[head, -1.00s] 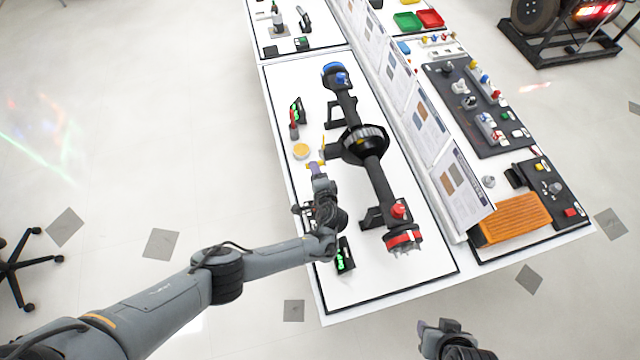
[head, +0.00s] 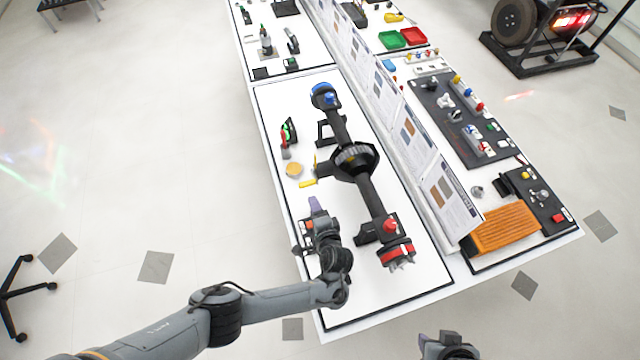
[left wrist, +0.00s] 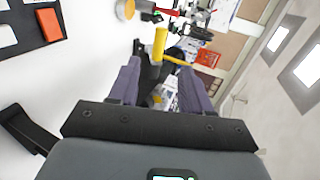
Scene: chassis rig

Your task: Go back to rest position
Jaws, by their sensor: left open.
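My left gripper (head: 315,208) is over the near left part of the white table, left of the dark axle assembly (head: 352,160). In the left wrist view the gripper (left wrist: 156,85) is open, with two purple-grey fingers apart and nothing held between them. A yellow part (head: 308,184) lies beyond its fingertips in the head view; a yellow piece (left wrist: 160,43) also shows past the fingers in the left wrist view. My right gripper (head: 447,345) is at the bottom edge, off the table, partly cut off; its fingers are unclear.
The axle has a blue end (head: 325,95) and a red end (head: 396,252). A yellow disc (head: 294,170) and a green-and-black device (head: 289,131) lie left of it. Upright panels (head: 418,145) divide the table; an orange ribbed block (head: 505,228) sits beyond.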

